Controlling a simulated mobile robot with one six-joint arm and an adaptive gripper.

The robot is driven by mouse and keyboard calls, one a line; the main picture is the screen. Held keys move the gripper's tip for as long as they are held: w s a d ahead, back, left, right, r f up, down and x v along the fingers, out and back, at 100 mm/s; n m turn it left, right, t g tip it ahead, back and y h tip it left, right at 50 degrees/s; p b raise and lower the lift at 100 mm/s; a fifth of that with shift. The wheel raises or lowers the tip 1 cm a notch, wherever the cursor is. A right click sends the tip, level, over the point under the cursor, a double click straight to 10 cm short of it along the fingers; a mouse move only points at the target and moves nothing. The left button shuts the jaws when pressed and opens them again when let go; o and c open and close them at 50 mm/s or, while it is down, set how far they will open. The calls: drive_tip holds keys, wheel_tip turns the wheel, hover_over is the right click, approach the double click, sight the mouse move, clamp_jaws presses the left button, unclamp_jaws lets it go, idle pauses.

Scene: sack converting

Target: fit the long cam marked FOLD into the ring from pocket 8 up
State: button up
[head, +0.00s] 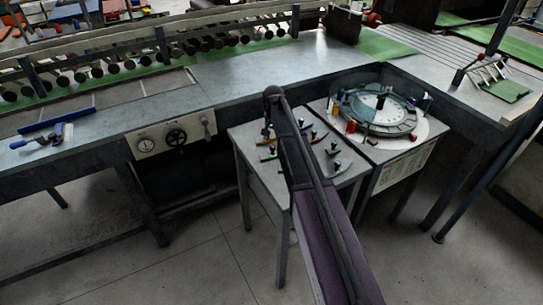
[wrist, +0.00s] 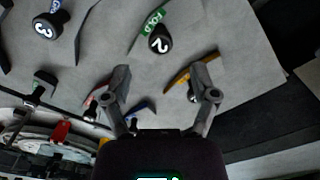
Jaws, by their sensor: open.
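The cam marked FOLD (wrist: 153,20) is a curved strip with a green label, lying on the grey table at the top middle of the wrist view. In the head view my arm hides the gripper and part of the table. The ring (head: 412,129) sits on a round base on the stand right of the cam table. Its pocket numbers are too small to read.
A yellow cam (wrist: 180,77) lies by my right finger, a red cam (wrist: 92,102) by my left. The cam table (head: 246,143) adjoins the ring stand; the workbench (head: 245,75) runs behind.

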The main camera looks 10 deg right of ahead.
sight(273, 146)
drive_tip(key=shift+s+a+f+b, duration=0.15)
drive_tip(key=shift+f+b, duration=2.25)
drive_tip(key=shift+f, duration=0.1)
clamp_jaws()
